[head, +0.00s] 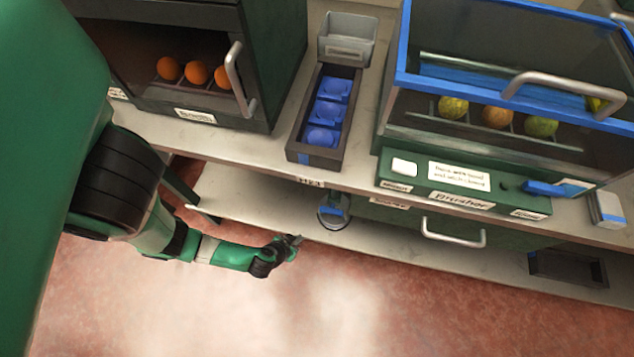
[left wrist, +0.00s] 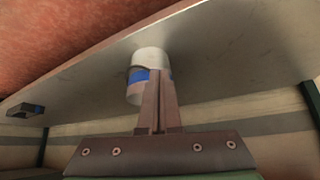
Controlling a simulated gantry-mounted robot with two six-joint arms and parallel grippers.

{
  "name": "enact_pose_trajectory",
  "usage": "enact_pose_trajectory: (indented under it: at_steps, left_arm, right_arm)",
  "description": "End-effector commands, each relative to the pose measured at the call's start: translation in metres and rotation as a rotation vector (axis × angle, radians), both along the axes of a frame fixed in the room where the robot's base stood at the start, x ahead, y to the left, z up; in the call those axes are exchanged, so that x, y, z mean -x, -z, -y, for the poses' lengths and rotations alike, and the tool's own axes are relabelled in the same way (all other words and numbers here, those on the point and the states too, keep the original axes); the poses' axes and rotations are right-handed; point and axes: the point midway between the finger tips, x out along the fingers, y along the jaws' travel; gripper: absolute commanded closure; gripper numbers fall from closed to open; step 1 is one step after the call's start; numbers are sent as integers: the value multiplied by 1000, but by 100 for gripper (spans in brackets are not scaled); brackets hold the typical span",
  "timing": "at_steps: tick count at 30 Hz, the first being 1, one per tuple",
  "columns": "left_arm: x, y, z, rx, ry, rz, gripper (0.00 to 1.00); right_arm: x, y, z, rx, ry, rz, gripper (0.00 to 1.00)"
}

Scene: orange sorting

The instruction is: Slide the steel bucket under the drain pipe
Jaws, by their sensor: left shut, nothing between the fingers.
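The steel bucket (head: 334,212), pale metal with a blue band, stands on the low shelf below the counter edge, partly hidden by that edge in the head view. It also shows in the left wrist view (left wrist: 148,60), just beyond my fingertips and partly covered by them. My left gripper (head: 297,240) is shut and empty, to the left of the bucket and in front of it in the head view. Its fingers (left wrist: 158,85) meet in the left wrist view. Whether they touch the bucket I cannot tell. I cannot make out the drain pipe. My right gripper is not in view.
The low shelf (head: 250,205) is clear left of the bucket. A drawer with a metal handle (head: 453,237) is right of it, and a dark tray (head: 568,268) lies farther right. The counter edge (head: 240,160) overhangs. Open floor (head: 330,310) is in front.

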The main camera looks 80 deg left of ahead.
Motion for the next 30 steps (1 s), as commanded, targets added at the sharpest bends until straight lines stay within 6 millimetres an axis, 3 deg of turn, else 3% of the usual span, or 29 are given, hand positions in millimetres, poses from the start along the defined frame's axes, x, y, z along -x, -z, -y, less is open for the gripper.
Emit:
enact_pose_trajectory:
  at_steps: [8, 20, 21, 23, 30]
  left_arm:
    - [-23, -1, -28, -3, -12, 5, 100]
    - [-75, 0, -81, -3, -7, 7, 100]
    - [-74, 11, -79, -3, -2, 4, 100]
    - [-73, 15, -78, -2, -1, 3, 100]
    - [-72, 17, -77, -1, -1, -1, 100]
  right_arm:
    - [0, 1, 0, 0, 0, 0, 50]
    - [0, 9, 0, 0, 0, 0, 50]
    - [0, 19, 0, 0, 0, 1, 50]
    - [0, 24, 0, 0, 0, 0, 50]
    - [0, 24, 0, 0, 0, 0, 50]
